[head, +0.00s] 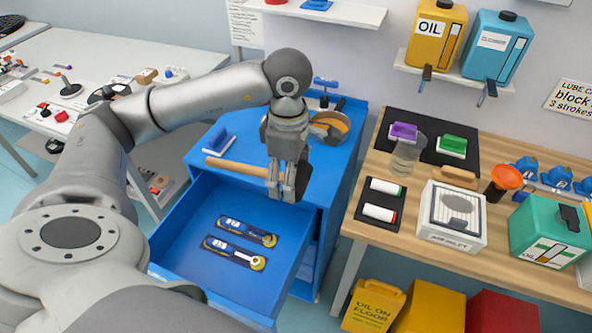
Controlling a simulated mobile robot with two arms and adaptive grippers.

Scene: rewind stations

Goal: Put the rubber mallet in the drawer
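The rubber mallet has a light wooden handle (237,168) pointing left and a dark head (303,176), partly hidden by my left gripper (282,190). The gripper points down and its fingers are closed around the mallet near the head. It holds the mallet level above the back right part of the open blue drawer (172,238). Two dark blue tool-shaped items (240,231) (235,252) with yellowish round ends lie flat on the drawer floor. My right gripper is not in view.
The blue cabinet top (255,142) behind carries a blue-handled block (217,139) and a tape roll (329,127). A wooden bench (480,262) with a clear jar (406,157) stands right. The drawer's front and left floor are bare.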

